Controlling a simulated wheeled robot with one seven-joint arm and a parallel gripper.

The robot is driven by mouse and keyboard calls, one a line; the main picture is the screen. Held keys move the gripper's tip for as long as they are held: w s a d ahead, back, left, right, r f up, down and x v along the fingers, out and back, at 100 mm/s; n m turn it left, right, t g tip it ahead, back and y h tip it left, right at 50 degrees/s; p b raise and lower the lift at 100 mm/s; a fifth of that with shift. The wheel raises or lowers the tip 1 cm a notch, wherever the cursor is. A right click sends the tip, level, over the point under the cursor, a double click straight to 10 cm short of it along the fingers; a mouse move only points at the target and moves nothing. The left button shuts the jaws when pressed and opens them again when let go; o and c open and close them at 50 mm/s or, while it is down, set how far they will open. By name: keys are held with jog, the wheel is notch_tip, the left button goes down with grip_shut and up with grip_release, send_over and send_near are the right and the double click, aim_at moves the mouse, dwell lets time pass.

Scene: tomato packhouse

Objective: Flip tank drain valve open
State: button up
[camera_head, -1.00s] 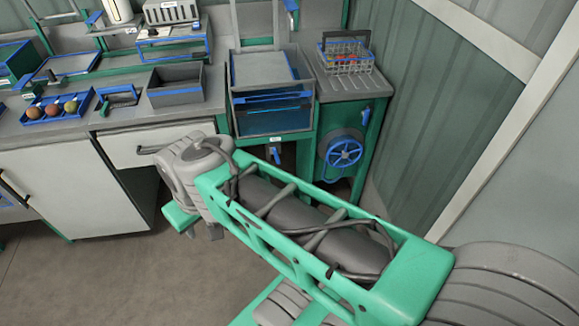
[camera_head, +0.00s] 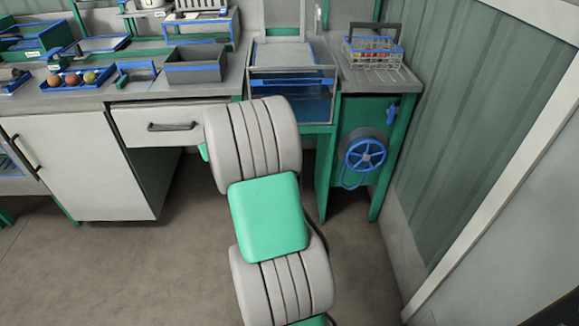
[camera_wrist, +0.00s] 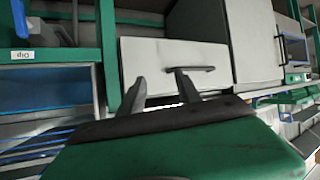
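The tank (camera_head: 291,82) is a clear-fronted basin with blue edges, set in the counter at the centre of the head view. It also shows at the left of the wrist view (camera_wrist: 40,92), which looks upside down. The drain valve's blue handle (camera_wrist: 20,18) is at the upper left of the wrist view, beside the tank's label plate (camera_wrist: 22,55). In the head view my arm hides the valve. My gripper (camera_wrist: 160,77) has its two fingers apart with nothing between them. It points towards the drawer front, to one side of the valve and apart from it.
A drawer (camera_head: 165,125) and white cabinet (camera_head: 75,165) stand left of the tank. To its right are a blue handwheel (camera_head: 365,154), a small blue valve (camera_head: 392,112) and a wire basket (camera_head: 372,50). Open floor (camera_head: 180,265) lies in front.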

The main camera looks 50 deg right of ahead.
jog(key=s+d+f+m+h+b, duration=0.2)
jog(key=s+d+f+h+b, duration=0.3)
jog(key=d+f, duration=0.65)
jog(key=s+d+f+m+h+b, duration=0.35)
jog(key=s+d+f, duration=0.35)
jog(key=d, duration=0.8)
jog(key=shift+n+t+h, duration=0.25)
jog(key=shift+n+t, duration=0.15)
jog(key=shift+n, duration=0.05)
jog(key=x, duration=0.2)
jog(key=f+x, duration=0.1)
jog(key=x, duration=0.4)
jog(key=shift+w+a+f, duration=0.1)
jog(key=shift+w+f, duration=0.05)
jog(key=shift+w, duration=0.05)
jog(key=shift+w+d+b, duration=0.3)
jog(key=shift+d, duration=0.05)
grip_shut()
